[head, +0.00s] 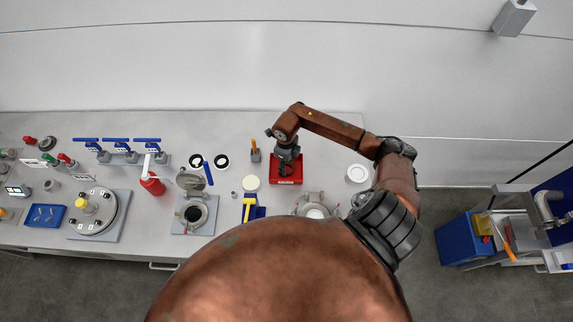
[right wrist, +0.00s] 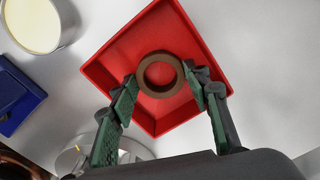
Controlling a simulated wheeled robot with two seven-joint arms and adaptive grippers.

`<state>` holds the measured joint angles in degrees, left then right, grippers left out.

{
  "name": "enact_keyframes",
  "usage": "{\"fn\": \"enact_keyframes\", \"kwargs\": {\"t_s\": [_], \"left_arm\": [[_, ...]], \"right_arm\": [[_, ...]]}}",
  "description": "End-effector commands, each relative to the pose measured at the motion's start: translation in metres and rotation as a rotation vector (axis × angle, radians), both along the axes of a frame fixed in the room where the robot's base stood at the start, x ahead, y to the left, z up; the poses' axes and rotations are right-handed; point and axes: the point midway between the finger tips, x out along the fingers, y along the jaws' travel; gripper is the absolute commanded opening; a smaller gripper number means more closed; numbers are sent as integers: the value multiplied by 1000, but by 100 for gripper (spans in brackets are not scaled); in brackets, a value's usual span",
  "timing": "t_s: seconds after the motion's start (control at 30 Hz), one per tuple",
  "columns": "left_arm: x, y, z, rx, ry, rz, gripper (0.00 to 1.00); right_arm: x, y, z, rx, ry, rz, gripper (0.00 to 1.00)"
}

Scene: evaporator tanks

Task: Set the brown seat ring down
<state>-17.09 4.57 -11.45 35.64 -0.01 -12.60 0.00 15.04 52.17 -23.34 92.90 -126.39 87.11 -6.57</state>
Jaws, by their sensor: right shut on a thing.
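The brown seat ring (right wrist: 161,56) is between the green-padded fingertips of my right gripper (right wrist: 160,78), which is shut on it from both sides. The ring lies flat, over or in the red tray (right wrist: 205,30). I cannot tell whether it touches the tray floor. In the head view my right gripper (head: 287,168) points down into the red tray (head: 286,183), and the ring is mostly hidden under it. My left gripper is not in view.
A cream-filled round dish (head: 250,183) and a blue holder (head: 254,212) with a yellow tool stand left of the tray. A metal vessel (head: 313,205) is in front. A white round dish (head: 357,173) lies to the right, with bare bench between.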

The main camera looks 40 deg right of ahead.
Motion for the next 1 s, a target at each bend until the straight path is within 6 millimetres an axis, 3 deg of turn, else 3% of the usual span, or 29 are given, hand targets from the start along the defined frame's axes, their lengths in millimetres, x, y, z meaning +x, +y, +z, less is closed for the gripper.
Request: {"fn": "enact_keyframes", "kwargs": {"t_s": [0.27, 0.63, 0.77, 1.0], "left_arm": [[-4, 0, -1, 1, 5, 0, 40], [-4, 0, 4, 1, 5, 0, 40], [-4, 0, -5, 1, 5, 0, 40], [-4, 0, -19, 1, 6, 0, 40]], "right_arm": [[0, 0, 0, 0, 0, 0, 61], [0, 1, 5, 1, 0, 0, 61], [1, -1, 21, -3, -4, 2, 61], [1, -1, 72, -3, -5, 1, 61]]}}
